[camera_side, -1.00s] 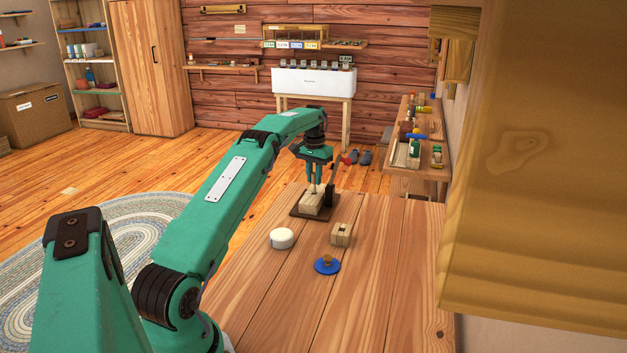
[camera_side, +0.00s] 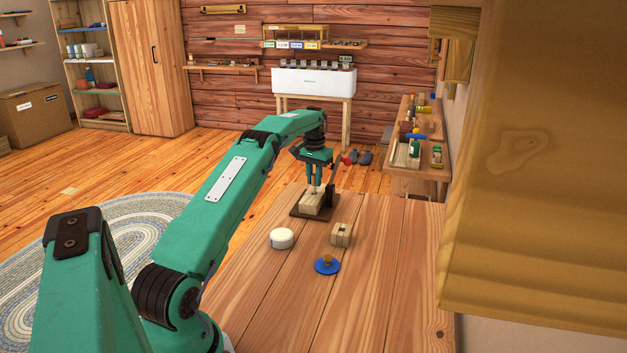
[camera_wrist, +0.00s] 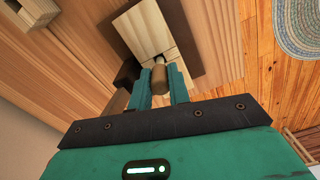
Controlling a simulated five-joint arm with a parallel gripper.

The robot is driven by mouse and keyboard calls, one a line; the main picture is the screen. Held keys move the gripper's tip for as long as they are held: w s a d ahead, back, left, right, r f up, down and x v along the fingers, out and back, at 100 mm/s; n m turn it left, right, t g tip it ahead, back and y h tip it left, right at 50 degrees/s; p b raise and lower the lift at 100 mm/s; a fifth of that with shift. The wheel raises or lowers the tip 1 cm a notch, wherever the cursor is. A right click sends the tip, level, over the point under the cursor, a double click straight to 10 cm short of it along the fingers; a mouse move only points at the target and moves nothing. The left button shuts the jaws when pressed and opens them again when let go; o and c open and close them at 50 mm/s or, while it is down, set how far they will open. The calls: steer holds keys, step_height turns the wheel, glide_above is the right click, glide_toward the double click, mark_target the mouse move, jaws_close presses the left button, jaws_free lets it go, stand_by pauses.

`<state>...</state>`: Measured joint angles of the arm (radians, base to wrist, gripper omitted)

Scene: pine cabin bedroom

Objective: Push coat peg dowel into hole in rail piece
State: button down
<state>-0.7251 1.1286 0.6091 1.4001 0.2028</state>
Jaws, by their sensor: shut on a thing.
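My gripper (camera_side: 314,190) points down over the pale rail piece (camera_side: 311,209), which sits on a dark base plate (camera_side: 296,214) at the far part of the table. In the wrist view, my gripper (camera_wrist: 160,88) is shut on the round wooden dowel (camera_wrist: 159,79), with one finger on each side. The dowel stands over the rail piece (camera_wrist: 142,28), by a dark opening in it. I cannot tell how far the dowel's lower end is inside the hole. The dark base plate (camera_wrist: 183,20) shows around the rail piece.
A dark upright fixture (camera_side: 331,192) stands close to the right of my gripper. Nearer on the table are a white round thing (camera_side: 282,239), a small wooden block (camera_side: 341,235) and a blue disc with a knob (camera_side: 327,267). The table's near right is clear.

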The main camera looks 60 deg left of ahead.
mark_target(314, 185)
steer(key=shift+d+f, duration=0.1)
steer(key=shift+f, duration=1.45)
stand_by(0.7)
steer(key=c, duration=1.2)
jaws_free()
steer(key=shift+c, duration=0.2)
steer(key=shift+r, duration=4.05)
